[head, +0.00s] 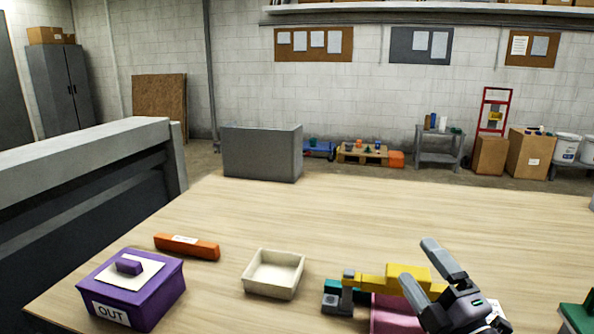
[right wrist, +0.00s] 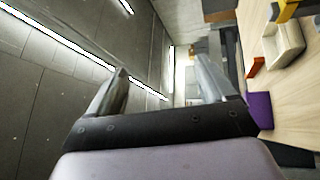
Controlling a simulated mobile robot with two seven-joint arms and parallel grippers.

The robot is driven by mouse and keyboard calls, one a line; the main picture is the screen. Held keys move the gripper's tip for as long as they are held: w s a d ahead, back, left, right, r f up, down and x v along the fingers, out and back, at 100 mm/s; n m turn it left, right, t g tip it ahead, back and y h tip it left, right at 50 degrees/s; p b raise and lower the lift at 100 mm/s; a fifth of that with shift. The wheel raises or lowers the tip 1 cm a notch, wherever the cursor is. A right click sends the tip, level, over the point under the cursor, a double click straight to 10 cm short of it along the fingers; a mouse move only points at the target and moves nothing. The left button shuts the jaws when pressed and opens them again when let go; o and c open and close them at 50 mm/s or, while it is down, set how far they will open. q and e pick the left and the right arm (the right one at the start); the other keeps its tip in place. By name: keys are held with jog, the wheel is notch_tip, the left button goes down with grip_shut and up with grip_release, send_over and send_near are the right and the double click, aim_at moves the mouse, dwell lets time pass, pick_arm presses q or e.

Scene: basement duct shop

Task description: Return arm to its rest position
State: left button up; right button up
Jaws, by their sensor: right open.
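My right gripper (head: 428,275) is in the lower right of the head view, raised in front of the wooden table (head: 350,225). Its two grey fingers are spread apart with nothing between them. In the right wrist view the gripper (right wrist: 160,90) is also open and empty, and its fingers point toward the wall and ceiling lights. Behind it in the head view are a yellow piece (head: 372,281) and a pink block (head: 393,314), both partly hidden by it. My left gripper is in neither view.
On the table are a purple lidded box (head: 150,300) marked OUT, an orange bar (head: 187,246), a cream open tray (head: 287,287), a teal and grey piece (head: 337,299) and a green item (head: 580,318) at right. A grey box (head: 262,153) stands at the far edge. The table's middle is clear.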

jog(key=s+d+f+m+g+h, duration=0.4)
jog(key=s+f+m+h, duration=0.15)
jog(key=f+m, duration=0.45)
jog(key=s+a+f+m+g, duration=0.1)
jog(key=s+f+m+g, duration=0.45)
jog(key=s, duration=0.65)
jog(key=s+f+m+g, duration=0.3)
jog(key=s+f+g, duration=0.4)
jog(key=s+f, duration=0.3)
pick_arm(q)
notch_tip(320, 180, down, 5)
jog(key=b, duration=0.4)
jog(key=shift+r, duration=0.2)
pick_arm(e)
jog(key=w+a+f+t, duration=0.1)
jog(key=w+f+t, duration=0.1)
jog(key=f, duration=0.4)
jog(key=w+a+f+t+y, duration=0.1)
jog(key=w+a+f+t, duration=0.1)
jog(key=f+t, duration=0.3)
jog(key=shift+w+f+n, duration=0.45)
jog(key=shift+w+f, duration=0.1)
jog(key=shift+w, duration=0.15)
jog(key=shift+y, duration=0.25)
